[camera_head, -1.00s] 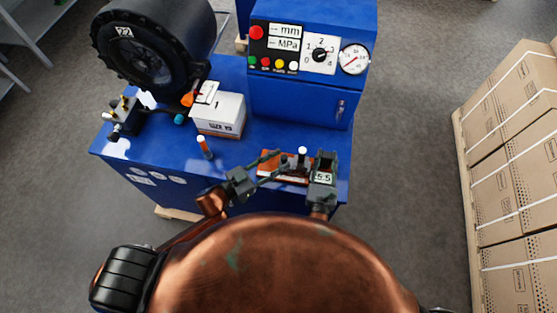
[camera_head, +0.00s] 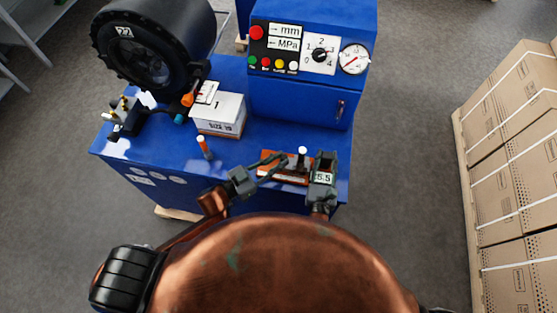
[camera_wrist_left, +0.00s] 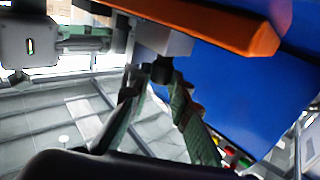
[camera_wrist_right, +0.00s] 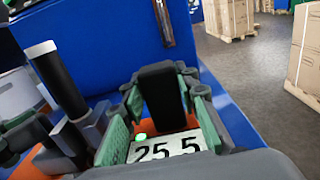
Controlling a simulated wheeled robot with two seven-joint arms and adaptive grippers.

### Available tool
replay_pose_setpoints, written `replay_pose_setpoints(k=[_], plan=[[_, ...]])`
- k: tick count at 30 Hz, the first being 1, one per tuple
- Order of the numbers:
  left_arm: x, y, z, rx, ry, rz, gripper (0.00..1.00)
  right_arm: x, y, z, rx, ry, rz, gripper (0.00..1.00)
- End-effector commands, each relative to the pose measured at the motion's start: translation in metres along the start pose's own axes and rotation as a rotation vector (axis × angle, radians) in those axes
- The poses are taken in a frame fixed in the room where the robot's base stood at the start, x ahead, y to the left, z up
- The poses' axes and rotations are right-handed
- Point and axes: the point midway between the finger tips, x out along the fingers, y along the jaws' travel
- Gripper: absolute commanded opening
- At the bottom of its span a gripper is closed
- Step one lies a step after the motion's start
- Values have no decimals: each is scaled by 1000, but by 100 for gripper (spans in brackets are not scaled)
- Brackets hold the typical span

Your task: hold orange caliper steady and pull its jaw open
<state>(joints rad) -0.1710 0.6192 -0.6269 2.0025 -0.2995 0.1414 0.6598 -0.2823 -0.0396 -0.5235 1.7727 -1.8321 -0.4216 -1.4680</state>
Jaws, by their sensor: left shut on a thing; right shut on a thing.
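The orange caliper (camera_head: 270,178) lies near the front right of the blue bench. Its white display (camera_wrist_right: 165,148) reads 25.5 in the right wrist view. My right gripper (camera_head: 325,163) is shut on the caliper's black body at the display end; its green-padded fingers (camera_wrist_right: 160,105) sit on both sides of it. My left gripper (camera_head: 279,163) is shut on a small dark part at the caliper's left end, apparently the jaw. Its fingertips (camera_wrist_left: 158,82) meet around that part below the orange bar (camera_wrist_left: 225,28). The exact contact is partly hidden by the fingers.
A white-capped black post (camera_head: 302,152) rises between my grippers. The blue gauge cabinet (camera_head: 300,103) is behind. Between them is some bare blue bench top.

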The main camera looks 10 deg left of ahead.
Motion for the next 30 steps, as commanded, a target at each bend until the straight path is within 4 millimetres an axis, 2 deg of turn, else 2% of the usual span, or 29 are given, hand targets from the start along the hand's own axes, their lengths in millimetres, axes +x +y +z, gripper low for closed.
replay_pose_setpoints(k=[8, 16, 23, 24, 30], plan=[[0, 0, 0, 0, 0, 0, 0, 0, 0, 0, 0, 0, 1, 0], [-18, -18, 1, 3, -3, -2, 0, 0, -1, 0, 0, 0, -1, 0], [-17, -18, 0, 1, -2, -2, 0, 0, -2, 0, 0, 0, -3, 0], [-17, -18, 0, 1, -1, -2, 20, 0, -2, 0, -1, 0, -4, 0], [-17, -17, 0, 1, -1, 0, 34, 0, -2, 0, -1, 0, -4, 0]])
